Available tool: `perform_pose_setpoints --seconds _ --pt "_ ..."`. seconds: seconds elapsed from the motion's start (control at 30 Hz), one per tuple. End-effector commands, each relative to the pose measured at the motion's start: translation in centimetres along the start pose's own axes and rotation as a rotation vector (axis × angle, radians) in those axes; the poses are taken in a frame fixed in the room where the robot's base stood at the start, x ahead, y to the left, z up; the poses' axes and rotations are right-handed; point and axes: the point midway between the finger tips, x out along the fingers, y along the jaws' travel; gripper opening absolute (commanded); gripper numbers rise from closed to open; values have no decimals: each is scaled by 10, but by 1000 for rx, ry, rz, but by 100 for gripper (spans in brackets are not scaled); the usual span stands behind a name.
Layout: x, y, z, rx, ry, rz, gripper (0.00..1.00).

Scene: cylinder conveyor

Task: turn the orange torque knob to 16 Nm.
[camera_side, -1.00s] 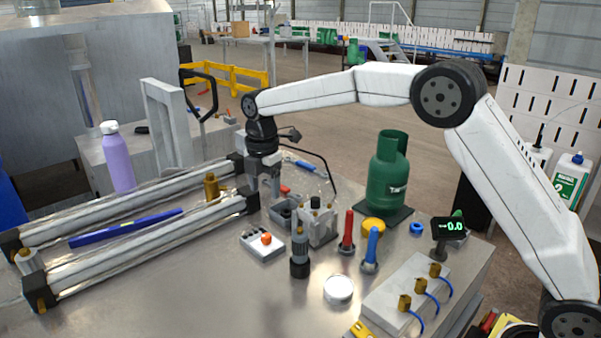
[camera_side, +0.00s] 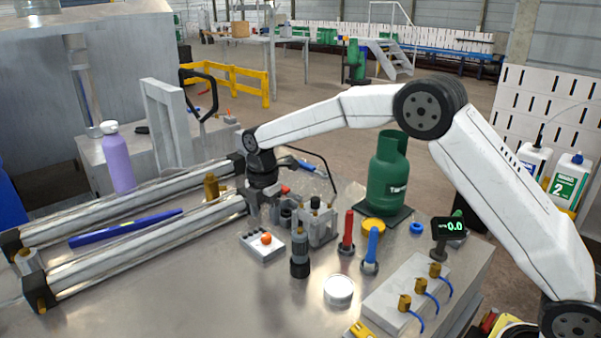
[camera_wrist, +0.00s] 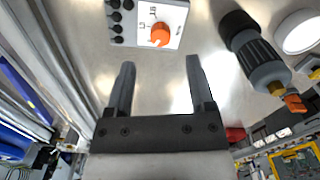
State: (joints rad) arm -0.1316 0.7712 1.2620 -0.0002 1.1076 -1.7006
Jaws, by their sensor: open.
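The orange torque knob (camera_side: 266,239) sits on a small white box (camera_side: 258,251) with several black buttons, on the metal table. In the wrist view the knob (camera_wrist: 160,35) is at the top centre, with small dark marks beside it on the box (camera_wrist: 178,12); they are too small to read surely. My gripper (camera_side: 264,213) is behind and above the box in the side view. In the wrist view my gripper (camera_wrist: 160,65) has its fingers apart with bare table between them, and the knob is beyond the tips, untouched. A small display (camera_side: 449,228) reads 0.0.
A dark grey cylindrical tool (camera_side: 300,255) stands right of the box, and a metal fixture (camera_side: 318,228) stands behind it. Red (camera_side: 347,235) and blue (camera_side: 371,250) handled tools are further right. Two long rails (camera_side: 150,245) lie left.

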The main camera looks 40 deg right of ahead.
Motion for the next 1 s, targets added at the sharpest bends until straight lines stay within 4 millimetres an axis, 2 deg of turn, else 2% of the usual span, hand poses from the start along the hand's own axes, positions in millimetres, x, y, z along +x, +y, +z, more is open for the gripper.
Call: perform_pose_setpoints --seconds 0.2,0.43,0.87,1.0 --pt "28 -1 0 0 0 -3 69" --pt "52 0 0 0 0 -2 69" --pt "59 0 0 0 -1 0 69" --pt "59 0 0 0 -1 0 25"
